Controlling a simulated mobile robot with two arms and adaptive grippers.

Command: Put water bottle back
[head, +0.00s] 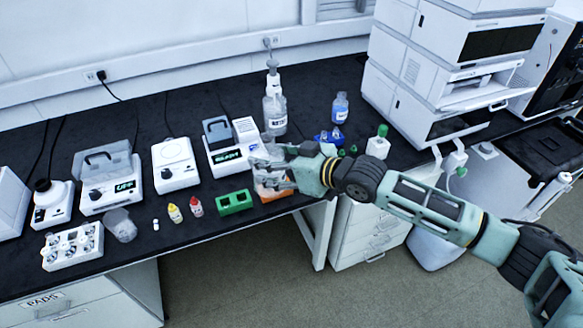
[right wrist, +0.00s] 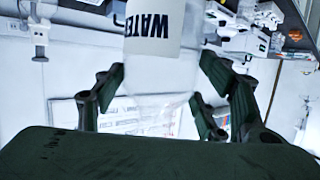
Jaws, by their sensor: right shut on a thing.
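The water bottle (right wrist: 153,72) is clear, with a white label reading WATER. It fills the middle of the right wrist view between the fingers, and the label reads upside down there. My right gripper (head: 264,172) is shut on it at the front part of the black bench. In the head view the fingers largely hide what they hold. A clear bottle with a white top and a label (head: 275,112) shows just behind the gripper. I cannot tell whether it is the same bottle. My left gripper is not in view.
An orange block (head: 275,194) lies under the gripper and a green block (head: 234,202) to its left. A device with a green display (head: 228,156) stands close behind. A blue-labelled bottle (head: 340,107) and a blue vial holder (head: 329,138) are to the right.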

